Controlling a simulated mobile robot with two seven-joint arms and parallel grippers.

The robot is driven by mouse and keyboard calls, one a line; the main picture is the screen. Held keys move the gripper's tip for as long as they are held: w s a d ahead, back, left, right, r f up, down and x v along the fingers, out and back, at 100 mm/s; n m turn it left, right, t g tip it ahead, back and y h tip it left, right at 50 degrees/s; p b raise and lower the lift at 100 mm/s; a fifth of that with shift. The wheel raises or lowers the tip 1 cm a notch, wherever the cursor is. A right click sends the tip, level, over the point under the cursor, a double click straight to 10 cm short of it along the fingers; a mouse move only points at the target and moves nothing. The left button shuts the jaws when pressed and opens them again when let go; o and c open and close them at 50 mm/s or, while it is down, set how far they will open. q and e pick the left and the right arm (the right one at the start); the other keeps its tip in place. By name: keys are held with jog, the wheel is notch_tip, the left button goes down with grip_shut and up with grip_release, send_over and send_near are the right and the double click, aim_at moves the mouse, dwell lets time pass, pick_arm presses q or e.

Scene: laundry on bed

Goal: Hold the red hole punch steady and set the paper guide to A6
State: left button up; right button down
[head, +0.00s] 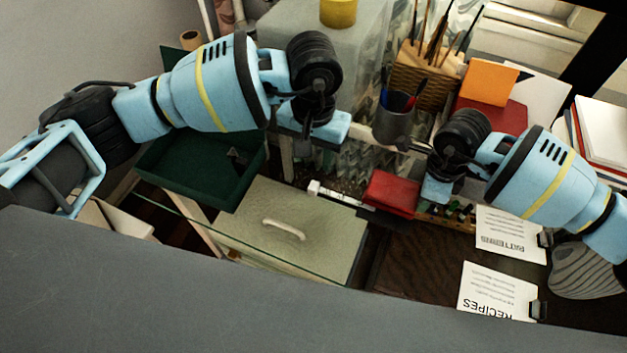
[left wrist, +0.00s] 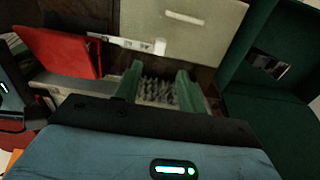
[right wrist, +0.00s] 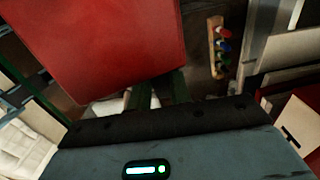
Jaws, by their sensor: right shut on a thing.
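The red hole punch (head: 391,193) sits on the desk near the middle of the head view. Its pale paper guide (head: 336,194) sticks out to the left, with a white end piece. In the left wrist view the punch (left wrist: 58,50) is at left and the guide (left wrist: 130,43) runs right from it. The guide's size marks are too small to read.
A pale drawer-like box with a handle (head: 285,229) and a dark green tray (head: 175,187) lie at left. A pen cup (head: 394,125) and wicker holder (head: 428,75) stand behind. Recipe cards (head: 498,290) lie at front right. A row of coloured pins (right wrist: 217,50) is beside the punch.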

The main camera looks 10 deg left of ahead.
aim_at(313, 185)
pick_arm(q)
notch_tip(313, 185, down, 10)
jog(key=shift+r, duration=0.1)
jog(key=shift+c, duration=0.3)
grip_shut()
